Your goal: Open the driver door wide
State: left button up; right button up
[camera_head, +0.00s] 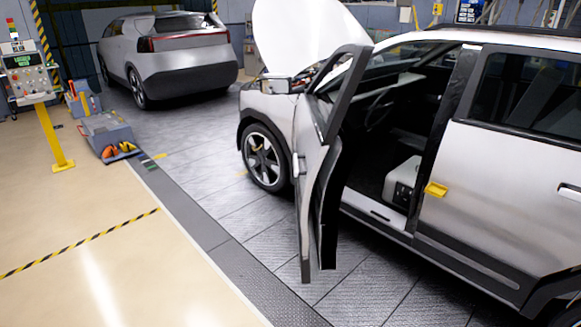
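The driver door (311,180) of the silver car (470,190) stands swung well out from the body, seen almost edge-on in the head view. Its window frame (340,90) leans over the front of the door opening. The door handle (297,164) shows on its outer face. Through the opening I see the dark cabin, the steering wheel (380,103) and a pale box-shaped item (403,182) inside. Neither of my grippers is in view.
The hood (305,30) is raised. A second silver car (170,55) stands behind. A control panel on a yellow post (50,135) and a grey tool box (108,135) stand at the left. The floor (215,200) left of the door is clear.

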aim_at(332, 150)
jog(key=j+z, duration=0.4)
jog(key=j, duration=1.35)
jog(key=i+l+u, duration=0.25)
jog(key=i+l, duration=0.3)
jog(key=i, duration=0.2)
jog(key=i+l+u, duration=0.25)
jog(key=i+l, duration=0.45)
jog(key=i+l+u, duration=0.25)
jog(key=i+l, duration=0.4)
jog(key=l, duration=0.15)
